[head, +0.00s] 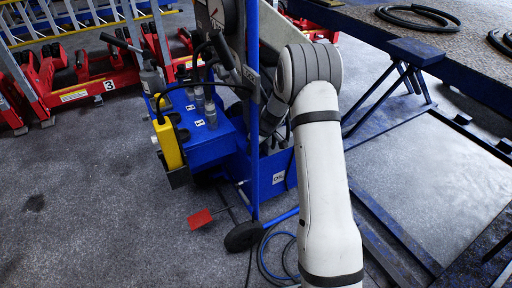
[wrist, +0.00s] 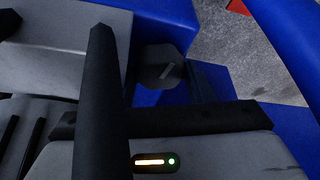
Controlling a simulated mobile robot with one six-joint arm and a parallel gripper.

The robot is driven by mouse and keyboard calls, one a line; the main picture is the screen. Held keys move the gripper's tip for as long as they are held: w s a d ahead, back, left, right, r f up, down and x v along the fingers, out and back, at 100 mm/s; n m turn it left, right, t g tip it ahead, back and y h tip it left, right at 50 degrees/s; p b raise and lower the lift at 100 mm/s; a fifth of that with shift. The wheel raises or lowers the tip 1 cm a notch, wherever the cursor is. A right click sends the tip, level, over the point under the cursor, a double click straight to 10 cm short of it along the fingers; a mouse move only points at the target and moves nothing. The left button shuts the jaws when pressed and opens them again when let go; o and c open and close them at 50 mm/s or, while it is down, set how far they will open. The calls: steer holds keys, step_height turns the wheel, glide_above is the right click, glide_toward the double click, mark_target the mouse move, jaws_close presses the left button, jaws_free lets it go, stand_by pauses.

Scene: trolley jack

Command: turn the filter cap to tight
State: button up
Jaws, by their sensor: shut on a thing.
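The filter cap (wrist: 160,66) is a dark, many-sided knob with a short, pale, slanted line on its face, in the upper middle of the wrist view. My gripper (wrist: 150,62) is shut on the cap. One long black finger stands just left of it, and a darker shape, likely the other finger, lies at its right. The exact contact is hard to see. In the head view my arm reaches to the blue trolley (head: 230,140), and its column and my arm hide the gripper and cap.
A yellow box (head: 168,145) hangs on the trolley's left side, and grey bottles (head: 211,113) stand on its top. A blue hose (head: 268,250) and a red pedal (head: 200,219) are near the floor. A workbench (head: 430,40) stands at right. Floor at lower left is clear.

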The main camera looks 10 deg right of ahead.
steer(key=shift+m, duration=0.6)
steer(key=shift+h, duration=0.3)
steer(key=o, duration=1)
steer(key=shift+c, duration=0.2)
steer(key=p+v, duration=0.2)
steer(key=v, duration=0.5)
steer(key=shift+s+r, duration=0.25)
steer(key=shift+r, duration=0.1)
steer(key=shift+d, duration=0.15)
